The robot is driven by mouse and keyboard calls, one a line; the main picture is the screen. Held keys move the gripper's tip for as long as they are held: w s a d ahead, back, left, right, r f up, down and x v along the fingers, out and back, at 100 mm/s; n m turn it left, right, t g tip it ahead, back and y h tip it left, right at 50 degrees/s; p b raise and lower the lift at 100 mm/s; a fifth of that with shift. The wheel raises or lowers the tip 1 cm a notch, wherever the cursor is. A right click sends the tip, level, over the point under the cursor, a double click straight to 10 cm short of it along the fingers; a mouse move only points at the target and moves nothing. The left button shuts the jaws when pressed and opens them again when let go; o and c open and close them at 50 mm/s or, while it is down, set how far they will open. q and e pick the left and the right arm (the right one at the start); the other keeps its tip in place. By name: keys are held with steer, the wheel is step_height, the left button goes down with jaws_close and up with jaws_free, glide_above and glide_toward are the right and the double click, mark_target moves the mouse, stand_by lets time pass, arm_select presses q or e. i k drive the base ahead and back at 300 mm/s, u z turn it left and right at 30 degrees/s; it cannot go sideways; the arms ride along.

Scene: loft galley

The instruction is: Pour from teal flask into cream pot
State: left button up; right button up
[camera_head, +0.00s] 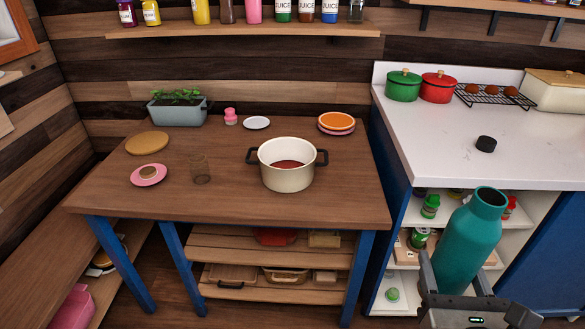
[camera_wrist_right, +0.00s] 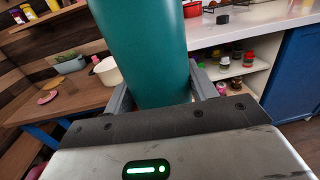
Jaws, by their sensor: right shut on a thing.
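The teal flask (camera_head: 468,243) is at the lower right of the head view, nearly upright with a slight tilt, its open mouth at the top. My right gripper (camera_head: 462,284) is shut on it, with a finger on each side; the wrist view also shows the flask (camera_wrist_right: 147,50) between the fingers. The cream pot (camera_head: 287,172) with black handles stands on the wooden table, open, with reddish-brown contents inside. The flask is to the right of the pot and apart from it. The pot also shows in the wrist view (camera_wrist_right: 108,72). My left gripper is not in view.
On the wooden table (camera_head: 240,205) are a glass (camera_head: 200,168), a pink plate (camera_head: 149,175), a round board (camera_head: 147,143), a planter (camera_head: 178,111) and stacked plates (camera_head: 337,124). A white counter (camera_head: 430,130) with a black lid-like object (camera_head: 486,144) stands right. The table's right front is clear.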

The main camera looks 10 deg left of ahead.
mark_target(287, 163)
steer(key=u, duration=0.5)
steer(key=i, duration=1.1)
steer(key=z, duration=0.35)
